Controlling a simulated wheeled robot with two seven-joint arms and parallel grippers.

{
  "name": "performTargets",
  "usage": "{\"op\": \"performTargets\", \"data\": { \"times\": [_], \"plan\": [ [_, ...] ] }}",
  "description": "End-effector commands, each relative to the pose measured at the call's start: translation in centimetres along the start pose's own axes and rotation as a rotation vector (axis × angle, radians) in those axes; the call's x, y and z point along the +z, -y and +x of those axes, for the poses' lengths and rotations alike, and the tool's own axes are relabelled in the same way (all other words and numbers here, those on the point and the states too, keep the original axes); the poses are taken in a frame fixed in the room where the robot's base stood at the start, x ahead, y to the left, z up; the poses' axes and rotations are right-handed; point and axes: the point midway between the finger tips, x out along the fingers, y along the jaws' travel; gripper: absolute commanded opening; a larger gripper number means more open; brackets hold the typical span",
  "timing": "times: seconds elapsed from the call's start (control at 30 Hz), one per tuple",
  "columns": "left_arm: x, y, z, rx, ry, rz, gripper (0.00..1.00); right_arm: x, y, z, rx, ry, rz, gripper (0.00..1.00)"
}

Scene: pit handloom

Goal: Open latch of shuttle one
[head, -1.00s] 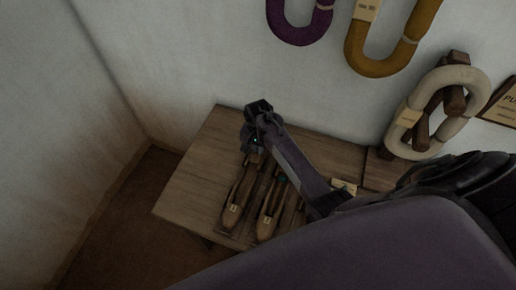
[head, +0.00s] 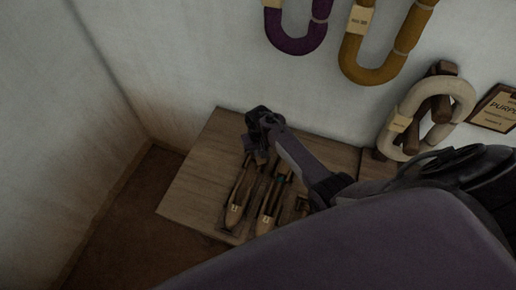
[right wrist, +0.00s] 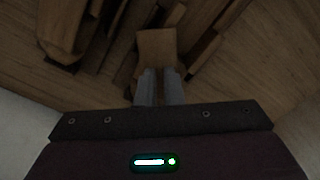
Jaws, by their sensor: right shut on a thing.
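Several slim wooden shuttles lie side by side on a low wooden table. The leftmost shuttle (head: 236,207) has a small pale tag, its marking too small to read surely; a second tagged shuttle (head: 268,212) lies to its right. My right gripper (head: 257,158) is over the far end of the leftmost shuttle and hides that end. In the right wrist view its two grey fingers (right wrist: 160,78) are shut on a small brown block, seemingly the latch (right wrist: 157,46). I cannot tell whether the latch is open. My left gripper is not in view.
The table (head: 190,190) is bare at the left. Purple (head: 297,42) and ochre (head: 375,72) yarn hanks hang on the wall behind. A cream hank (head: 395,135) hangs on a wooden peg at right, near a sign (head: 497,108). My right arm covers the table's right part.

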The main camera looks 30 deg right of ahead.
Motion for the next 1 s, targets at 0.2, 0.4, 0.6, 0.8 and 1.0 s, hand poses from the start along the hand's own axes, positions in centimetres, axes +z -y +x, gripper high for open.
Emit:
{"op": "performTargets", "data": {
  "times": [0.2, 0.4, 0.6, 0.8, 1.0],
  "plan": [
    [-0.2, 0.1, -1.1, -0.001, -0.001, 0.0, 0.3, -0.1, -0.3, -0.2, 0.002, 0.0, -0.207, 0.0],
    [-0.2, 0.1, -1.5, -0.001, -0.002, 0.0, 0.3, -0.1, -0.4, -0.2, 0.002, 0.0, -0.397, 0.0],
    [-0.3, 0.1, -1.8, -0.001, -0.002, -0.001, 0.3, -0.2, -0.5, -0.1, 0.002, 0.0, -0.58, 0.0],
    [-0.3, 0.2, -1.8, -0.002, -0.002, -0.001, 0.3, -0.2, -0.5, 0.0, 0.001, 0.0, -0.732, 0.0],
    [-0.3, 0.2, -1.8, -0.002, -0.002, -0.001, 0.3, -0.3, -0.6, -0.1, 0.002, -0.001, -0.841, 0.0]
  ]
}}
